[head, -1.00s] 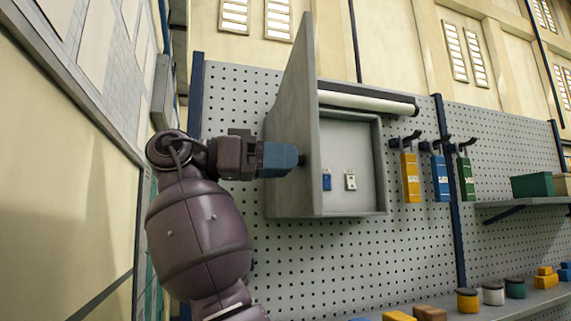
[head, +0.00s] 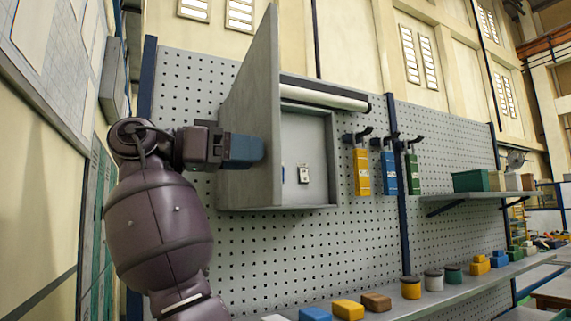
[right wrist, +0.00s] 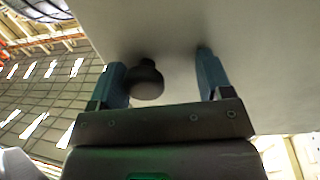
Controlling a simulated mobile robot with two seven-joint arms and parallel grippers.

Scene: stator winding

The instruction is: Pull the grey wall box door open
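The grey wall box (head: 333,150) hangs on the pegboard. Its grey door (head: 262,120) stands swung out toward me, roughly square to the box, so the inside shows. A white switch plate (head: 304,174) is in the box. My right gripper (head: 262,151) is at the door's left side, at its outer face. In the right wrist view, the two blue fingers (right wrist: 163,82) are apart on either side of a dark round knob (right wrist: 146,79) on the pale door panel (right wrist: 175,35). The knob is nearer the left finger, with a clear gap to the right one. My left gripper is not in view.
Yellow, blue and green padlock-like tags (head: 362,172) hang on hooks right of the box. A shelf (head: 470,195) with bins is farther right. A lower ledge (head: 450,296) holds several coloured blocks and spools. A wall with panels (head: 50,70) stands close on the left.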

